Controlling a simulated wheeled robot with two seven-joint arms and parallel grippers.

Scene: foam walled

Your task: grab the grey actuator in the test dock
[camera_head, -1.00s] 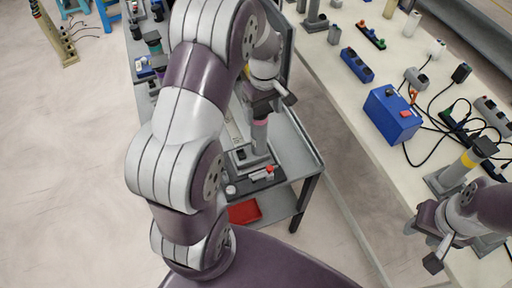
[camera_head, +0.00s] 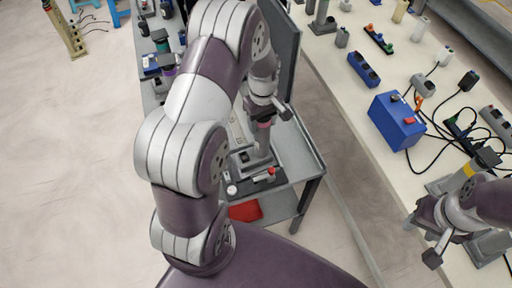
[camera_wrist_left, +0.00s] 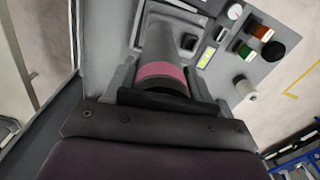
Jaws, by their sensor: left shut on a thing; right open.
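The grey actuator (camera_head: 262,139) is an upright grey cylinder with a pink band. It stands in the grey test dock (camera_head: 245,168) on the cart beside me. In the left wrist view the actuator (camera_wrist_left: 160,45) is large, its pink band just beyond the fingers. My left gripper (camera_head: 264,110) is shut on its upper part, which the fingers and wrist hide; the dark fingers also show in the left wrist view (camera_wrist_left: 165,97). My right gripper (camera_head: 424,236) is open over the right bench, near a grey cylinder with a yellow band (camera_head: 462,176).
A panel with a gauge, green, red and black knobs (camera_wrist_left: 262,32) is beside the actuator. A dark upright panel (camera_head: 283,45) borders the cart. The bench at right holds a blue box (camera_head: 396,122) and cables. A red bin (camera_head: 245,211) is below.

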